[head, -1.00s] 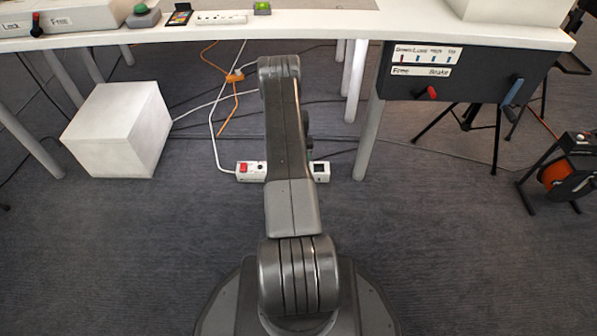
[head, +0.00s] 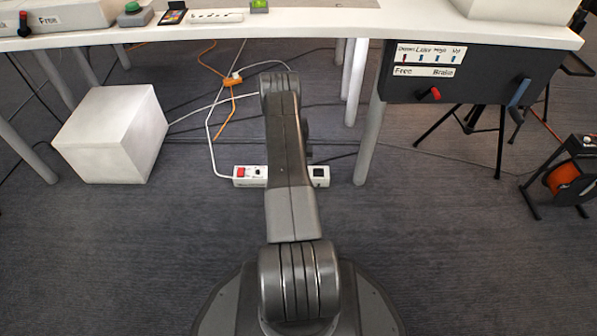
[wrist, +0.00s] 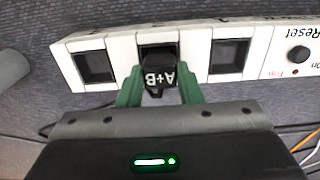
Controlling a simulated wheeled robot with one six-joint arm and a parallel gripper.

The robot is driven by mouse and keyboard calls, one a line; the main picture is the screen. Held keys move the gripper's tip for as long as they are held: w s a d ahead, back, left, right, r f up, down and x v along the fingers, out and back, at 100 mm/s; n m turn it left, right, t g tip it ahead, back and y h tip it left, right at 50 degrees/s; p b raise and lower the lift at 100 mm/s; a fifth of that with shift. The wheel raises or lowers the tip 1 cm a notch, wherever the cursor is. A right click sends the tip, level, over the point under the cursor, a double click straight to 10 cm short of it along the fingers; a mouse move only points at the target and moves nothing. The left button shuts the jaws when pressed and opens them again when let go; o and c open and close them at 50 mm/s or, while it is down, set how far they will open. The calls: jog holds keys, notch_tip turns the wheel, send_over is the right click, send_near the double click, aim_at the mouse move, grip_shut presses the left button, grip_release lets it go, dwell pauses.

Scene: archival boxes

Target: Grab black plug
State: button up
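In the head view the power strip (head: 243,183) lies on the floor under the table. My arm covers its middle there and hides the plug and fingers.
A white box (head: 105,140) stands on the floor at left. A white table leg (head: 368,150) is right of the strip. White and orange cables (head: 211,125) run behind it. An orange cable reel (head: 565,178) stands at far right. The front carpet is clear.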

jog(key=shift+c, duration=0.9)
